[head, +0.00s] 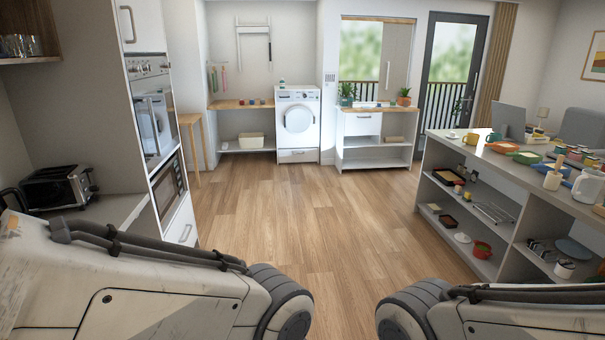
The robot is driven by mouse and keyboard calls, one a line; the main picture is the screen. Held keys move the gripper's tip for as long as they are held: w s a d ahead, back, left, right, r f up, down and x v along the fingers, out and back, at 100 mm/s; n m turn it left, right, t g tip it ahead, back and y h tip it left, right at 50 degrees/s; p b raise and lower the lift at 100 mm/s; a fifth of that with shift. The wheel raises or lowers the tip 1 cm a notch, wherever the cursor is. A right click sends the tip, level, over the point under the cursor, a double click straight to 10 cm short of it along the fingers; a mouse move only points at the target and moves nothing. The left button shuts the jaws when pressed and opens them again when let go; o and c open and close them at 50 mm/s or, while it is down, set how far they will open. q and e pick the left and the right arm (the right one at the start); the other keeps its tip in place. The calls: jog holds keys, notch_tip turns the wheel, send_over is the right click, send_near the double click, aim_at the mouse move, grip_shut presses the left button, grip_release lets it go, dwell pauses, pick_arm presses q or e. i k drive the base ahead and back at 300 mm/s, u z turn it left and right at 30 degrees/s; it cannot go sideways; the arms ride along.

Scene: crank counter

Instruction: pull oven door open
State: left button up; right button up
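The oven (155,128) is built into the tall white cabinet at the left in the head view, seen at a steep angle. Its control panel with knobs (148,67) is at the top, above a dark, reflective glass door with a pale handle. The door looks shut. My two arms come in from the lower left and lower right, well apart from the oven. Neither gripper is in view.
Below the oven is a built-in microwave-like appliance (167,189). A toaster (57,187) stands on the left counter. A shelved island (478,215) with dishes is at the right. The wooden floor (310,215) between them is clear, back to the washing machine (298,122).

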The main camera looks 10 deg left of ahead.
aim_at(161, 118)
jog(key=u, duration=0.25)
jog(key=i, duration=1.9)
jog(key=u, duration=0.9)
jog(key=i, duration=1.75)
jog(key=u, duration=0.55)
